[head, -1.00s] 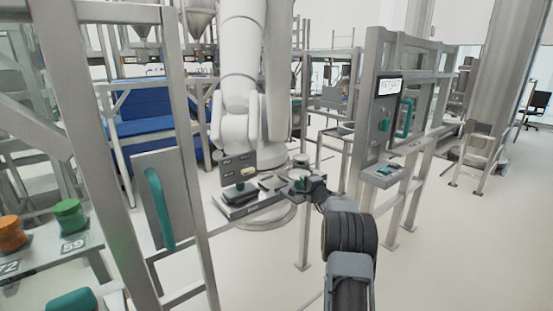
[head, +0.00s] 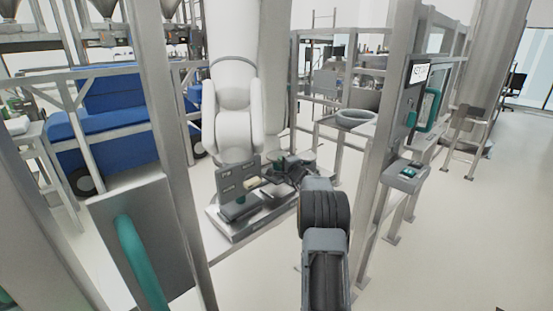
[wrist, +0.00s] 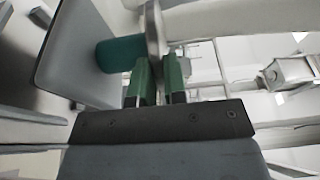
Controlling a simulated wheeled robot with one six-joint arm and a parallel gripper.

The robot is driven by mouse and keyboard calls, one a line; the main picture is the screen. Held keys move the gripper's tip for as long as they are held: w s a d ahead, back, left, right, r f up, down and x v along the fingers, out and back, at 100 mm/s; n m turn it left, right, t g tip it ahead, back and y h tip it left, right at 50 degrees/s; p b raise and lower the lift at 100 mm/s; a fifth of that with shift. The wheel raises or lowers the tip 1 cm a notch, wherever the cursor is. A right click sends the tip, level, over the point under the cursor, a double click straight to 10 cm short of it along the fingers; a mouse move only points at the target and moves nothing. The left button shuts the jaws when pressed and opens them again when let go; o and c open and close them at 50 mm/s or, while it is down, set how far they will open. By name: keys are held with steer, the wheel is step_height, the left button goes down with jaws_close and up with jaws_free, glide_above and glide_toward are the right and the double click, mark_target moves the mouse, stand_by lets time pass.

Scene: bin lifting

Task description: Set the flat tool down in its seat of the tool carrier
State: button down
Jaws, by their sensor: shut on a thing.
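The tool carrier (head: 233,226) is a grey tray-like base with an upright labelled plate (head: 238,176), in front of the white robot column. My gripper (head: 274,173) reaches in from the right, close beside the upright plate. In the wrist view my gripper's green fingers (wrist: 157,84) are shut on the flat tool (wrist: 153,28), a thin grey piece seen edge-on and standing out beyond the fingertips. A teal cylinder (wrist: 120,54) and a grey plate (wrist: 80,50) lie just left of it. The flat tool's seat cannot be made out, and the tool is not clear in the head view.
A grey post (head: 170,120) and a panel with a teal handle (head: 138,262) stand on the left. A frame with a control box (head: 404,177) stands on the right. A white robot arm (head: 233,110) rises right behind the carrier. Floor is open on the far right.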

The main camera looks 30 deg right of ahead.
steer(key=shift+w+d+r, duration=0.1)
steer(key=shift+w, duration=0.05)
steer(key=shift+f+b, duration=0.4)
steer(key=shift+f, duration=1)
steer(key=shift+f+b, duration=0.35)
steer(key=shift+b, duration=0.2)
steer(key=shift+f+b, duration=0.35)
steer(key=shift+b, duration=0.35)
steer(key=shift+b, duration=1.55)
steer(key=shift+f+b, duration=1)
steer(key=shift+b, duration=1.15)
stand_by(1.5)
